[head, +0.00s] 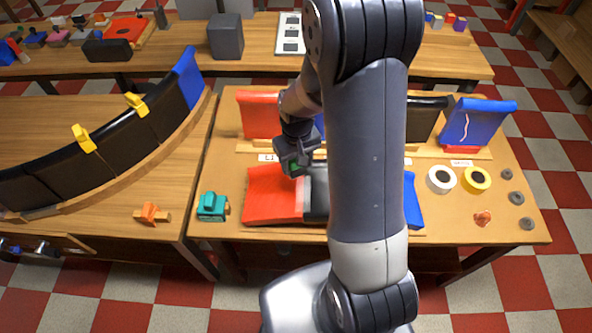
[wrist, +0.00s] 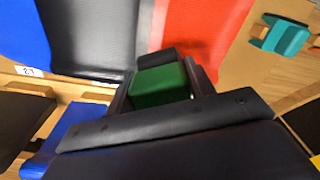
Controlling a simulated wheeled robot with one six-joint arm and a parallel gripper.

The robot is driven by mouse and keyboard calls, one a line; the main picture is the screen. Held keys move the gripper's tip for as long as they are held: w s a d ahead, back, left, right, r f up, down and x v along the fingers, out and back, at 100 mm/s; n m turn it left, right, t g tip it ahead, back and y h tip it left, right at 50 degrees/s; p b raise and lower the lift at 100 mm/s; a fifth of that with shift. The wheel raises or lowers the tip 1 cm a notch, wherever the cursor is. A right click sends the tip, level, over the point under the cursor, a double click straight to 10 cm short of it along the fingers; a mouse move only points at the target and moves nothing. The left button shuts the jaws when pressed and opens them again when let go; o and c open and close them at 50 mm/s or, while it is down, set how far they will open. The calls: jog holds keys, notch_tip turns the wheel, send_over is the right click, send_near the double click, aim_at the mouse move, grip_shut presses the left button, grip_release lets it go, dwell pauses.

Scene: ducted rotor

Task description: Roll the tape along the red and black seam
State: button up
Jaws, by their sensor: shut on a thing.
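A red panel (head: 268,203) and a black panel (head: 317,200) lie side by side on the table, with a blue panel (head: 412,205) partly hidden behind my arm. A pale strip (wrist: 150,28) runs along the red and black seam in the wrist view; it also shows in the head view (head: 303,195). My gripper (head: 298,170) is shut on a green block (wrist: 160,86) over the far end of the seam. I cannot tell whether the block touches the panels. In the wrist view, the red panel (wrist: 205,30) is right and the black panel (wrist: 90,35) left.
A white tape roll (head: 441,180) and a yellow roll (head: 476,180) lie on the right. A teal tool (head: 211,206) stands left of the red panel. Upright panels, red (head: 258,115) and blue (head: 482,122), stand behind. A curved black panel (head: 110,140) with yellow clamps occupies the left table.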

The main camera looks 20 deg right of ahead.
jog(key=shift+r+p, duration=0.5)
jog(key=shift+r, duration=0.55)
